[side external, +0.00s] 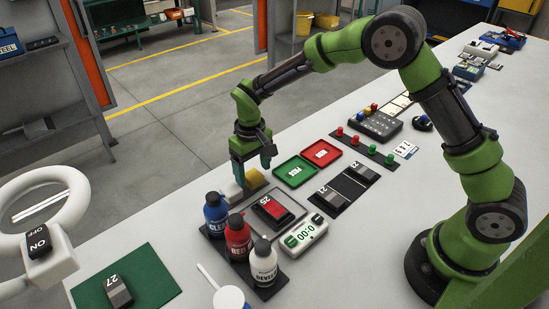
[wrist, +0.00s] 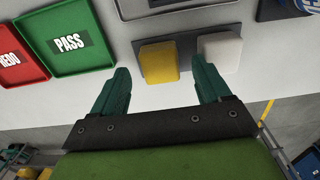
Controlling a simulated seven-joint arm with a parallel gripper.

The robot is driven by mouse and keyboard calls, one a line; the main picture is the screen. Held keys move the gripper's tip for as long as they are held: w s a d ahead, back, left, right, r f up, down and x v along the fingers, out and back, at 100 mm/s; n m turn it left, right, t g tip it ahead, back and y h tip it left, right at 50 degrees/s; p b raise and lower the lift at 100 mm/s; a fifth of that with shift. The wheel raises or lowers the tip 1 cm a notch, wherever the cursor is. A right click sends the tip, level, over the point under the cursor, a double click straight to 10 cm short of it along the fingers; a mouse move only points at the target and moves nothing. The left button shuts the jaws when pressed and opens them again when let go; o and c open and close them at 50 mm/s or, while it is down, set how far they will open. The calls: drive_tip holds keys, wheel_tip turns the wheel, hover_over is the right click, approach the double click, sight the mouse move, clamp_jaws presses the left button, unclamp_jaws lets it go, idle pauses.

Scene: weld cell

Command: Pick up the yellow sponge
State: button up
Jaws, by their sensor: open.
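The yellow sponge (wrist: 159,62) lies on a small grey plate (wrist: 187,40), with a white block (wrist: 220,52) beside it to the right in the wrist view.
Blue (side external: 215,214), red (side external: 238,238) and white (side external: 263,264) bottles stand close by at the front. A green PASS tray (side external: 294,171) and a red tray (side external: 321,153) lie to the right. The table's far edge runs close behind the sponge.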

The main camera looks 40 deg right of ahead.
drive_tip(key=shift+f, duration=0.6)
drive_tip(key=c, duration=1.1)
drive_tip(key=shift+r, duration=0.5)
drive_tip(key=r, duration=0.1)
drive_tip(key=s+r, duration=0.1)
drive_tip(key=shift+d+r, duration=0.15)
drive_tip(key=shift+r, duration=0.25)
drive_tip(key=s+d, duration=0.1)
drive_tip(key=s, duration=0.3)
drive_tip(key=s+d, duration=0.1)
drive_tip(key=s, duration=0.4)
drive_tip(key=s+d+r, duration=0.1)
drive_tip(key=s, duration=0.4)
drive_tip(key=shift+s+d+r, duration=0.1)
drive_tip(key=shift+s+d, duration=0.15)
drive_tip(key=shift+d, duration=0.1)
